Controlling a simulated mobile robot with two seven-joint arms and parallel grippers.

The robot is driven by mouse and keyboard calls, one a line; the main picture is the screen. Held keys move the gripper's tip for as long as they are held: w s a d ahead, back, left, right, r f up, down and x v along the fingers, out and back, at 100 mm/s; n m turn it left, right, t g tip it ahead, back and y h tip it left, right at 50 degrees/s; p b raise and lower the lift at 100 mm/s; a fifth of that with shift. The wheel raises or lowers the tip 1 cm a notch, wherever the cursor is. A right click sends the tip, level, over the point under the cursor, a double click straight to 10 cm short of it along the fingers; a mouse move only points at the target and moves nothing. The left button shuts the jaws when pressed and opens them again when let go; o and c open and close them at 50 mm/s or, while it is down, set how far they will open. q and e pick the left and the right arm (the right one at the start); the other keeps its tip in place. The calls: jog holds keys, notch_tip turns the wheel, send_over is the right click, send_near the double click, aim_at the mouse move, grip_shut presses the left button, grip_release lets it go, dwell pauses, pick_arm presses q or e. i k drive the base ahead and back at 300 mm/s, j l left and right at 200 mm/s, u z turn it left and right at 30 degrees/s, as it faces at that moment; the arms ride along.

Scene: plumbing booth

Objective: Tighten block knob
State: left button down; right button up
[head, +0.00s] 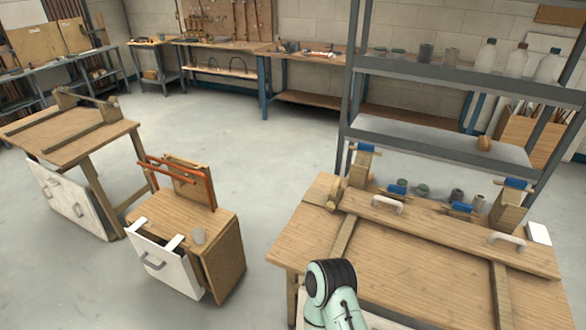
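A wooden workbench (430,262) stands at the lower right. Along its back edge are two upright wooden blocks, a left one (359,172) and a right one (506,212), each with a blue piece at the top. A small rounded wooden part (333,194) sits at the bench's back left corner. I cannot tell which part is the block knob, or how tight any knob is. Part of my own arm, mint green with a black ribbed joint, rises at the bottom centre in front of the bench. Neither gripper shows.
A long plank with two pale handles (387,204) lies across the bench. A metal shelf (445,140) with bottles stands behind. A small wooden cabinet (222,240) with an orange-red frame and a cup stands left of the bench. Clear floor (230,125) lies beyond it.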

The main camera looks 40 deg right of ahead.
aim_at(331, 206)
jog(key=z, duration=0.4)
jog(key=k+z, duration=0.1)
jog(key=z, duration=0.3)
jog(key=k+z, duration=0.1)
jog(key=z, duration=0.7)
jog(key=j+z, duration=0.2)
jog(key=z, duration=0.2)
jog(key=i+j+z, duration=0.1)
jog(key=j+z, duration=0.65)
jog(key=j, duration=0.6)
jog(key=k+j+z, duration=0.1)
jog(key=j, duration=1)
